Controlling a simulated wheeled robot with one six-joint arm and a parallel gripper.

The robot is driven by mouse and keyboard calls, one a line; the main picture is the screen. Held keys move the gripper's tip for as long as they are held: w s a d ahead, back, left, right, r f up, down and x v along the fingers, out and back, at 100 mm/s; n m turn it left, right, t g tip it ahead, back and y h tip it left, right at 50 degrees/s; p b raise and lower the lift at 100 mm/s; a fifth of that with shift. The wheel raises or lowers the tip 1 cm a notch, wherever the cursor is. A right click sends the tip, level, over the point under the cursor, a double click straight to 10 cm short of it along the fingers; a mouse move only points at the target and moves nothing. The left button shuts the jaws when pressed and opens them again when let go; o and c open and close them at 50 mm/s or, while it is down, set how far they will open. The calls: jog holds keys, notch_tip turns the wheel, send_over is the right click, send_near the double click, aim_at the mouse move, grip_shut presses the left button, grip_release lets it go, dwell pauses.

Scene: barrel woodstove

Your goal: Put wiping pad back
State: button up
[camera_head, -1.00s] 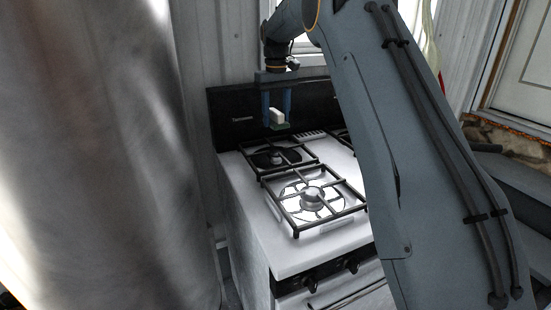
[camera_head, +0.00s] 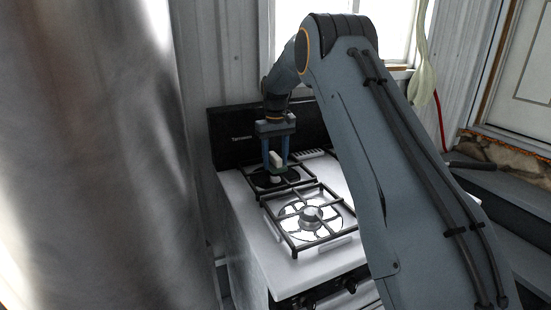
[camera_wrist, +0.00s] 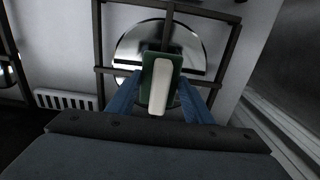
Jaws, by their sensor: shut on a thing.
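The wiping pad (camera_wrist: 160,89) has a green base and a pale handle. My gripper (camera_head: 276,163) is shut on it, with one blue finger on each side of the handle. In the wrist view the pad lies between the fingertips, in front of the rear burner and its dark grate. In the head view the pad (camera_head: 276,158) is above the rear left part of the stove (camera_head: 252,222); its green base is hard to make out there. I cannot tell whether the pad touches the grate.
Black grates (camera_head: 327,234) rise above the white stovetop. A dark backsplash (camera_head: 236,136) stands behind it. A large shiny metal cylinder (camera_head: 95,160) fills the left of the head view. A pale hanging thing (camera_head: 424,80) and a red cord are at the right.

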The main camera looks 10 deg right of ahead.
aim_at(276, 155)
jog(key=o, duration=1)
jog(key=shift+f, duration=0.1)
notch_tip(276, 155, up, 12)
jog(key=b, duration=0.3)
jog(key=shift+r+b, duration=0.2)
jog(key=shift+b, duration=0.1)
